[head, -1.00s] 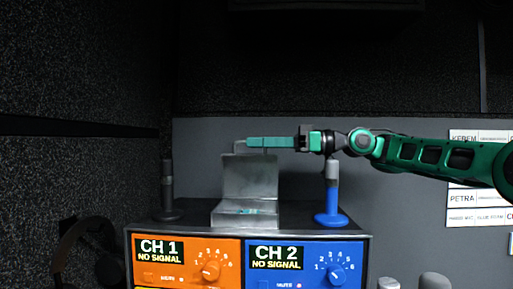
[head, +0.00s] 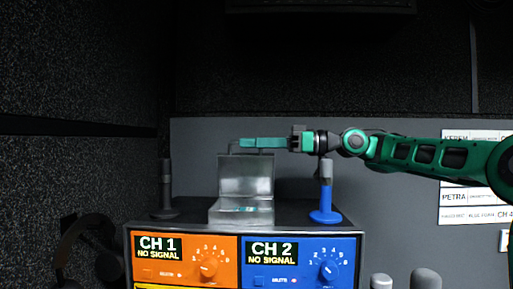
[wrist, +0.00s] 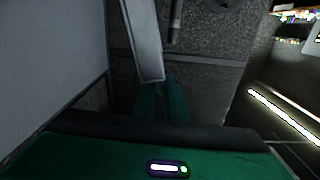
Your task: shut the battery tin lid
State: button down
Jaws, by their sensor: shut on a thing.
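The battery tin (head: 226,217) is a grey metal box on top of the equipment rack in the head view. Its lid (head: 245,175) stands open, roughly upright at the back of the tin. Small teal and white items show in the base. My gripper (head: 242,143) reaches in from the right, with its teal fingers level along the lid's top edge. It is shut on the lid, at or near that edge. In the wrist view the fingers (wrist: 163,82) meet the end of a pale grey metal strip (wrist: 144,40), which looks like the lid. The exact contact is hard to see.
A blue-based microphone (head: 325,200) stands right of the tin, below my wrist. A dark one (head: 166,190) stands to the left. The rack front (head: 187,258) has orange and blue channel panels. A grey wall is behind.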

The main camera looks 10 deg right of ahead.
jog(key=shift+a, duration=0.1)
jog(key=c, duration=1.9)
grip_release()
jog(key=shift+f, duration=0.1)
jog(key=s+d, duration=0.1)
jog(key=d, duration=0.9)
jog(key=shift+s+d, duration=0.35)
jog(key=shift+s, duration=0.05)
